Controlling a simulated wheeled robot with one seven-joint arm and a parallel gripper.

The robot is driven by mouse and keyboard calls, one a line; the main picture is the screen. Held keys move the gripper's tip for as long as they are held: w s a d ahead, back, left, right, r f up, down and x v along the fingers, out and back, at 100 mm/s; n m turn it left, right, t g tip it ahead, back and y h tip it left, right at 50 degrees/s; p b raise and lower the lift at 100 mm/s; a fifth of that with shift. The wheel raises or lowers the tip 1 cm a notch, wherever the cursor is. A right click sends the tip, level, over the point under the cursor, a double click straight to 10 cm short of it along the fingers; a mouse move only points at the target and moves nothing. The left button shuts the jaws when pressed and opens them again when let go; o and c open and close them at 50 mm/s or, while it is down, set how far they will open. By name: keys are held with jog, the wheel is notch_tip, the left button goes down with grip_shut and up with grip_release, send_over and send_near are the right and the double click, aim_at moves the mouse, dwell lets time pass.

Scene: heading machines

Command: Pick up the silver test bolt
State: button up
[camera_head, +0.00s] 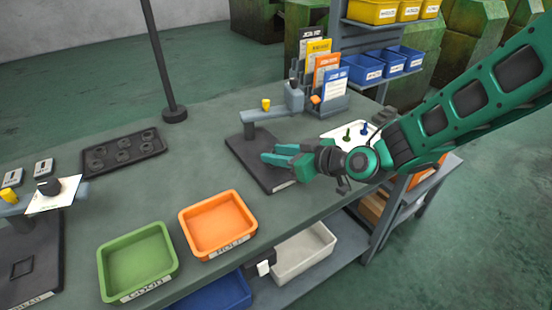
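My gripper (268,153) is green and reaches in from the right, its fingers pointing left over a dark fixture plate (247,164). The two fingers look apart, with nothing visible between them. I cannot make out a silver test bolt. My arm hides part of this tray, so a bolt there could be out of sight.
A grey fixture arm with a yellow knob (266,104) stands close behind my gripper. A green bin (138,262) and an orange bin (218,225) sit at the front. A dark tray (124,152), a lamp post (174,113) and a card rack (325,90) stand farther back.

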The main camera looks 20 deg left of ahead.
jog(key=shift+w+a+f, duration=0.3)
jog(key=shift+a, duration=0.3)
grip_shut()
jog(key=shift+r, duration=0.1)
